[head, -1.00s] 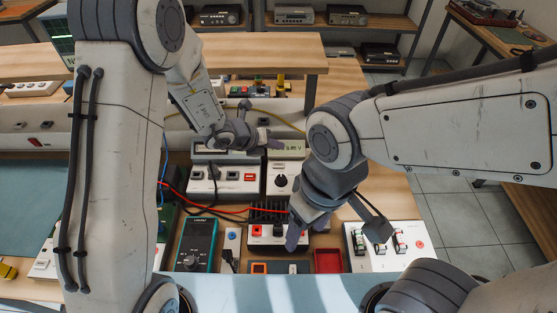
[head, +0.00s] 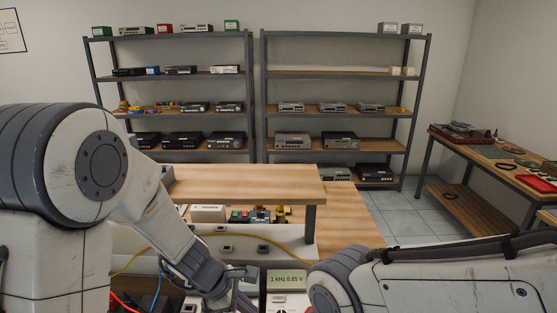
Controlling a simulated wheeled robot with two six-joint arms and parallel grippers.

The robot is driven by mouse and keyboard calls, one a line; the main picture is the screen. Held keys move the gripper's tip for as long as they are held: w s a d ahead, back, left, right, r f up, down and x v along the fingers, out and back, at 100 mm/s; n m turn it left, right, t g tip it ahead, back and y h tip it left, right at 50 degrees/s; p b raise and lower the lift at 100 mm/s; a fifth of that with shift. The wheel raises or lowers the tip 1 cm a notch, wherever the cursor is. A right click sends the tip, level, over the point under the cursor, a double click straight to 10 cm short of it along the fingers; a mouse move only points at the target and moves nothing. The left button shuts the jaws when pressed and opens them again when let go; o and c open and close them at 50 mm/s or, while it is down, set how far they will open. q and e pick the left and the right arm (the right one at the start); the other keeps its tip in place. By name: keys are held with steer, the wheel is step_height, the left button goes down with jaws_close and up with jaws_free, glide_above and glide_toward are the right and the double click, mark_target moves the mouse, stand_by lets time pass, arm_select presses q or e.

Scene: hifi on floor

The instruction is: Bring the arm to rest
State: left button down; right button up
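My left arm comes in from the left and bends down toward the bench. Its gripper (head: 236,285) is low in the picture, just left of a small lit display (head: 287,279) that reads about 1 kHz 0.05 V. The lower part of this gripper is cut off by the frame edge, and I cannot tell how its fingers stand. My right arm comes in from the right, with its wrist joint just right of the display. My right gripper is below the frame.
A raised wooden shelf (head: 245,182) stands behind the display, with a yellow cable (head: 250,239) below it. Red and blue leads are at the lower left. Two metal racks (head: 255,92) with devices line the back wall. A side table (head: 490,155) stands at the right.

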arm_select(q)
steer(key=s+a+r+m+y, duration=0.25)
steer(key=a+m, duration=0.35)
steer(key=m, duration=0.3)
steer(key=s+a+r+m+y, duration=0.1)
steer(key=s+a+m+y, duration=0.2)
steer(key=a+m, duration=0.4)
steer(key=s+d+r+m+g, duration=0.1)
steer(key=s+d+r+m, duration=0.1)
steer(key=s+d+m, duration=0.2)
steer(key=s+d+r+m+g+h, duration=0.1)
steer(key=s+d+r+m, duration=0.2)
steer(key=s+d, duration=0.7)
steer(key=shift+d+r+m, duration=0.3)
steer(key=shift+r+m, duration=0.05)
steer(key=shift+m, duration=0.75)
steer(key=shift+h, duration=0.25)
